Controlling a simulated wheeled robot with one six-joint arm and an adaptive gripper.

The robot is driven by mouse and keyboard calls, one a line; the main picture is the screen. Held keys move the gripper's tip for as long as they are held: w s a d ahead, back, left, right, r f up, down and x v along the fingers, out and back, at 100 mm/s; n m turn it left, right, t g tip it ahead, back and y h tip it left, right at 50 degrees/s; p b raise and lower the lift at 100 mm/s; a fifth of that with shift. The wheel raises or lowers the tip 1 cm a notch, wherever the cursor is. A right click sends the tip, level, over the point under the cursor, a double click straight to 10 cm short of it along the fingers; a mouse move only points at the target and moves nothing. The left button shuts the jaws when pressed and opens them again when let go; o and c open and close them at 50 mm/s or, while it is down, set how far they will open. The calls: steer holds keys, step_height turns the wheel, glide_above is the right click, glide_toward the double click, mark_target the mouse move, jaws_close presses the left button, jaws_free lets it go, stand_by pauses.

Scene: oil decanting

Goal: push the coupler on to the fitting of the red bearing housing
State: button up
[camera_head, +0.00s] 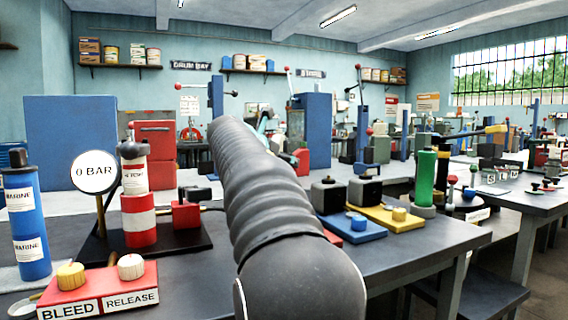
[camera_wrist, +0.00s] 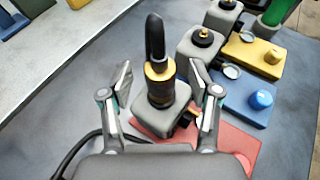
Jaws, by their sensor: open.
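In the wrist view the coupler (camera_wrist: 159,70), a brass collar with a black upper part, stands upright over the top of the grey block (camera_wrist: 160,118) of the red bearing housing. The fitting under it is hidden, and I cannot tell how far down the coupler sits. My gripper (camera_wrist: 161,82) is open, one finger on each side of the coupler, with gaps between. The housing's red base (camera_wrist: 238,142) shows at lower right, partly covered by my gripper. In the head view my arm hides the coupler; only a bit of red base (camera_head: 333,239) shows.
The blue-based housing (camera_wrist: 240,95) and yellow-based housing (camera_wrist: 260,55) stand close to the right, with bare fittings on top. A green cylinder (camera_head: 426,178) is beyond them. A black hose (camera_wrist: 75,150) lies at left. A pump with a gauge (camera_head: 94,171) stands left in the head view.

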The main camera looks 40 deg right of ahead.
steer(key=v, duration=1)
steer(key=shift+s+a+r, duration=0.15)
steer(key=shift+a, duration=0.1)
